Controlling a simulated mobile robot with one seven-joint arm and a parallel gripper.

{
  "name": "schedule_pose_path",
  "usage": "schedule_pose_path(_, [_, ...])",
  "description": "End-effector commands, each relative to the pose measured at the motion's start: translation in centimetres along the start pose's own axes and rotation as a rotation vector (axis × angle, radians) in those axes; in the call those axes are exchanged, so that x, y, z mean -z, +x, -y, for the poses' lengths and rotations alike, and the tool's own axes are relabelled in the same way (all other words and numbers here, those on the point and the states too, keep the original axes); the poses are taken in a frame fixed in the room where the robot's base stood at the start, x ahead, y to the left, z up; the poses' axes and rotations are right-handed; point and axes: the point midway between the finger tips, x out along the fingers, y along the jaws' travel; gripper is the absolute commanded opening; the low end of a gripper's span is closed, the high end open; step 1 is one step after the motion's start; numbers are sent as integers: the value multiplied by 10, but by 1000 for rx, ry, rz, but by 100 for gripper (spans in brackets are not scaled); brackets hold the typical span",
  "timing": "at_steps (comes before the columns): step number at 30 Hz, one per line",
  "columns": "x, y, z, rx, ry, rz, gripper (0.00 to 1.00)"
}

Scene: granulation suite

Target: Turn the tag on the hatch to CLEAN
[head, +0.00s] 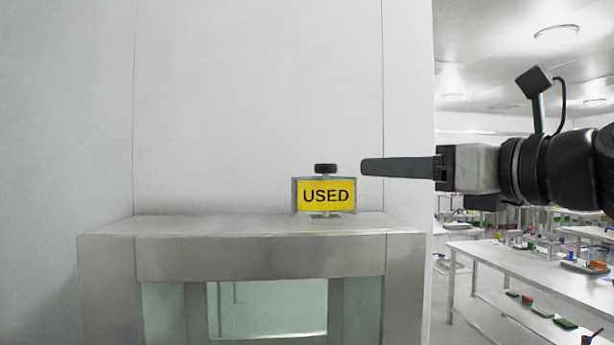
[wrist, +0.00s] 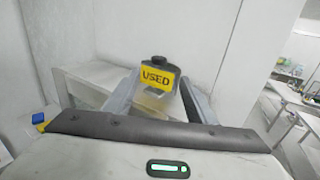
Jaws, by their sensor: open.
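The tag (head: 326,195) is a yellow plate in a grey frame that reads USED. It stands upright on top of the steel hatch (head: 260,258), towards its right side, with a black knob (head: 325,169) above it. My gripper (head: 366,167) reaches in from the right, its fingertips a short way right of the knob and at about its height. In the wrist view the tag (wrist: 158,78) and knob (wrist: 157,61) appear between and beyond the two spread fingers. The gripper is open and holds nothing; no contact with the knob shows.
A pale wall (head: 260,100) stands behind the hatch. The hatch top left of the tag is bare. At the right, past the wall's edge, white tables (head: 540,285) hold several small coloured items and trays.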

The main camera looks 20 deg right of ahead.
Motion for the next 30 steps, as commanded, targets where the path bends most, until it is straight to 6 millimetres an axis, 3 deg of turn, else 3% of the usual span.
schedule_pose_path(21, [1,143,-4,-7,-8,-5,51])
schedule_pose_path(30, [1,168,-2,-3,-7,-4,51])
